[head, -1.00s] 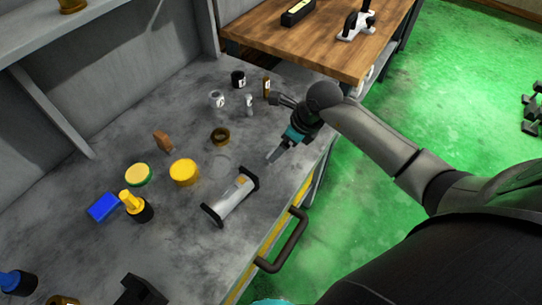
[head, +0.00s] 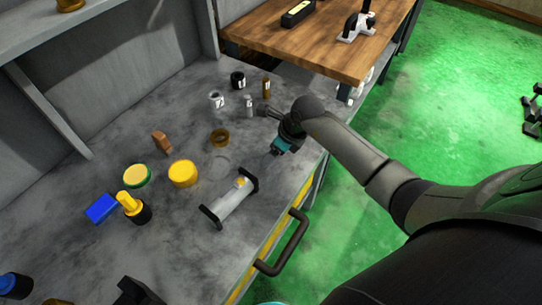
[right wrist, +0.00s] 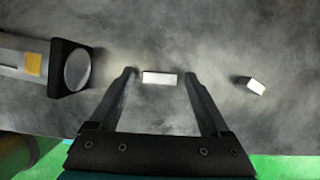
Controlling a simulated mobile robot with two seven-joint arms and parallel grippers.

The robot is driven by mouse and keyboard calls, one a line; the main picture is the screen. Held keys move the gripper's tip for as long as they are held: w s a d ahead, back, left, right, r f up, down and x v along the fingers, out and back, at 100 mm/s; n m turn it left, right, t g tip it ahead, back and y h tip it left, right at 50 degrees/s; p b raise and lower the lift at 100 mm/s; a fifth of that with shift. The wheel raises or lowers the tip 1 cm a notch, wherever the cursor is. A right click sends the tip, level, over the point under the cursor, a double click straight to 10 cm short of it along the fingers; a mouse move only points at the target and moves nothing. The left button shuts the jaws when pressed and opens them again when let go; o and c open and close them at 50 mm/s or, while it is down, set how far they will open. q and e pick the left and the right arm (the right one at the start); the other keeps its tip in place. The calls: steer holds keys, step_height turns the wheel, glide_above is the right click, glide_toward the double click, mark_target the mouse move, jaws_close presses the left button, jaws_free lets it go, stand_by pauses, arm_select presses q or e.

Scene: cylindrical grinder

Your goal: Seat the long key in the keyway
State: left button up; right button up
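A small pale rectangular key (right wrist: 159,78) lies on the grey bench in the right wrist view, between the fingertips and apart from them. It looks like the longer of two keys. A second, shorter-looking pale key (right wrist: 253,85) lies to its right. My right gripper (right wrist: 158,80) is open and empty, pointing down at the bench. In the head view my right gripper (head: 276,153) is just beyond the grey shaft (head: 234,199), which has black ends and an orange patch. The keyway is not clearly visible. My left gripper is not in view.
Small bottles stand at the back. A dark handle (head: 286,243) sticks out from the front edge.

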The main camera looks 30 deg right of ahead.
jaws_close()
stand_by(0.4)
